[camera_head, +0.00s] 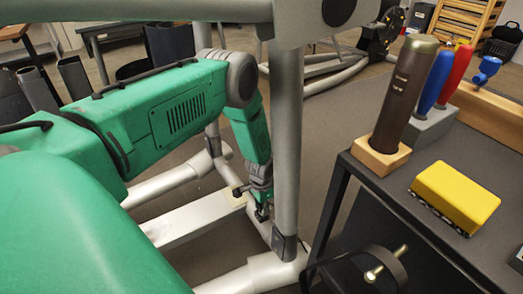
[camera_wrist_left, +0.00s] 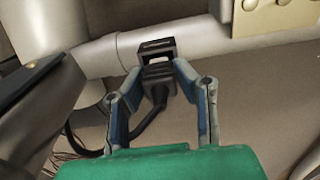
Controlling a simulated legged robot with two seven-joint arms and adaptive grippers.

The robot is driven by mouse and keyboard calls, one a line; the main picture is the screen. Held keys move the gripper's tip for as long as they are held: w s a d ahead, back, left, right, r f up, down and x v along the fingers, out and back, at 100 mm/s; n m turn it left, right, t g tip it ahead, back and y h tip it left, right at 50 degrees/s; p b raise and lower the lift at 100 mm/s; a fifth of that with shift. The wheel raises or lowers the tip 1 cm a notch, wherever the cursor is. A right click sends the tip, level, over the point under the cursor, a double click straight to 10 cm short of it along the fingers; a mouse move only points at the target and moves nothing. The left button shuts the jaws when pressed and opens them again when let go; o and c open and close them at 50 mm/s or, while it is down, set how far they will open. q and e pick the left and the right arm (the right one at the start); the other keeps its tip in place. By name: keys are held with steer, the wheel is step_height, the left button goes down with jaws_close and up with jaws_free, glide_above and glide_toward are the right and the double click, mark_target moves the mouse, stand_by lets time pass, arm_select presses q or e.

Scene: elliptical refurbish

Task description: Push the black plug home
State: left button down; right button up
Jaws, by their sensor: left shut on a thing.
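The black plug (camera_wrist_left: 158,82) is between the fingertips of my left gripper (camera_wrist_left: 158,70) in the left wrist view. A black cable (camera_wrist_left: 146,122) runs from the plug down and to the left. A black socket (camera_wrist_left: 157,47) with a pale opening sits just beyond the plug, by a pale tube. The plug is lined up close to the socket; I cannot tell how deep it sits. In the head view my left gripper (camera_head: 260,203) points down near the frame's low tubes, and the plug is too small to make out. My right gripper is not in view.
A grey upright post (camera_head: 286,140) stands just right of my left gripper. A dark bench (camera_head: 352,172) at the right carries a yellow box (camera_head: 455,195), a brown-handled tool (camera_head: 405,95) in a wooden block, and blue and red handled tools. Pale frame tubes (camera_head: 275,272) lie low around the gripper.

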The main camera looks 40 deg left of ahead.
arm_select(q)
steer(key=shift+f+b, duration=0.5)
steer(key=shift+f, duration=0.05)
stand_by(0.4)
steer(key=c, duration=1.2)
jaws_free()
steer(key=shift+r, duration=0.1)
step_height(320, 180, up, 7)
steer(key=shift+r, duration=0.1)
